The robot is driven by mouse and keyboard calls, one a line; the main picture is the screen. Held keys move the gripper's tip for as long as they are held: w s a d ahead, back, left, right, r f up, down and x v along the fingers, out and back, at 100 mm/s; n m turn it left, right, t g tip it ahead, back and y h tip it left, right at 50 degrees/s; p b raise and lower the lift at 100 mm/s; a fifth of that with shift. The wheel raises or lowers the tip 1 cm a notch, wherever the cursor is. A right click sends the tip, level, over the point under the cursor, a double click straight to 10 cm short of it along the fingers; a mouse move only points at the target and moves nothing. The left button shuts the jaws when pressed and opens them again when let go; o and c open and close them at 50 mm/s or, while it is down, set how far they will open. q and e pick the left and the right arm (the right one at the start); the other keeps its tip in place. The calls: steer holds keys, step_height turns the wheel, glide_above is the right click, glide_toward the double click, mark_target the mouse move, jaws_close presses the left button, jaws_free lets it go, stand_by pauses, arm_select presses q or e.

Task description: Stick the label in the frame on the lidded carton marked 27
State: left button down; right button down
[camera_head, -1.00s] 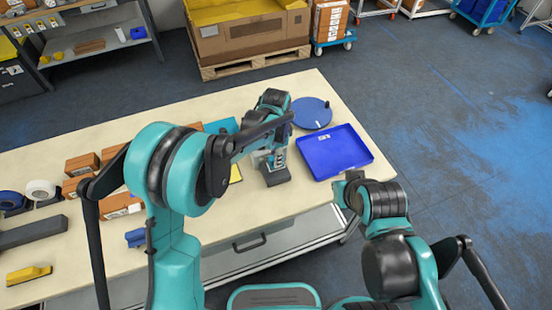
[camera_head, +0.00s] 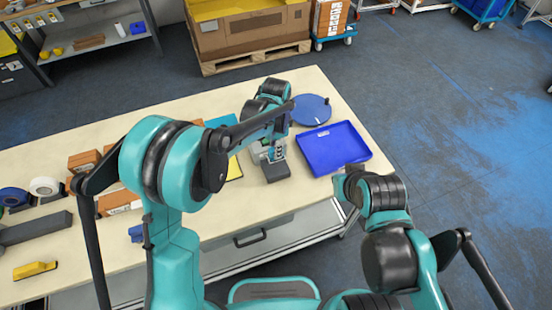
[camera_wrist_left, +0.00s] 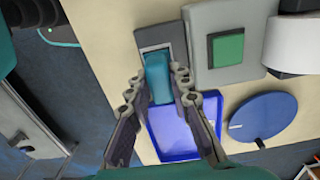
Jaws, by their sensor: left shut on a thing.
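My left gripper (camera_wrist_left: 157,88) is shut on a teal block-like thing (camera_wrist_left: 158,72) in the left wrist view. That thing stands at a dark grey base with a pale slot (camera_wrist_left: 161,33); I cannot tell whether it is lifted clear. The base also shows under the gripper in the head view (camera_head: 277,172). Brown cartons (camera_head: 84,161) lie on the left of the table, partly behind my left arm; no number 27 is readable. The label in its frame cannot be made out. My right gripper (camera_head: 345,184) is by the table's right edge, its fingers unclear.
A blue tray (camera_head: 333,147) and a blue disc (camera_head: 311,110) lie right of the base. A grey box with a green square (camera_wrist_left: 226,50) and a white roll-like thing (camera_wrist_left: 296,43) stand nearby. A yellow block (camera_head: 35,270) lies at the front left. Bare table shows at the far side.

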arm_select(q)
steer(key=w+a, duration=0.2)
steer(key=a, duration=0.7)
steer(key=w+a, duration=0.2)
steer(key=a, duration=0.6)
glide_toward(116, 199)
steer(key=shift+f, duration=2.1)
steer(key=shift+f+b, duration=0.55)
steer(key=shift+f, duration=0.05)
steer(key=shift+r, duration=0.1)
